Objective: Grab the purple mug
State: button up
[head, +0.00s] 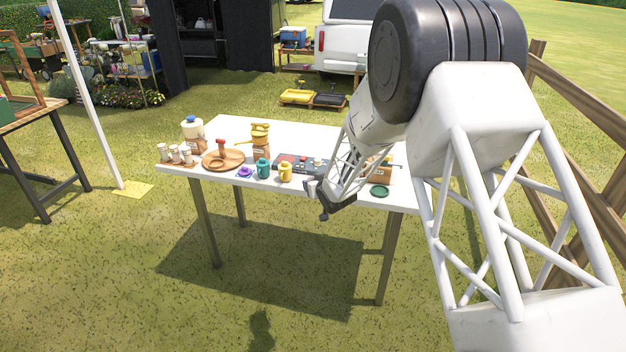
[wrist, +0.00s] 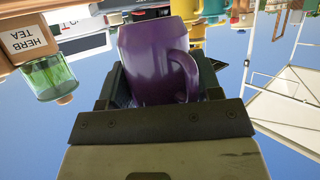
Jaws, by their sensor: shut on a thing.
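The purple mug (wrist: 152,65) fills the middle of the wrist view, with its handle towards the right. My gripper (wrist: 163,88) is shut on it, with dark fingers on both sides of the mug. The wrist picture is upside down. In the head view my gripper (head: 322,200) is at the front edge of the white table (head: 330,137), right of the yellow mug. The purple mug cannot be made out there behind my gripper.
A wooden fence (head: 575,105) stands at right.

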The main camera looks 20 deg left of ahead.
jog(key=shift+s+d, duration=0.4)
jog(key=shift+s, duration=0.4)
jog(key=shift+d, duration=0.1)
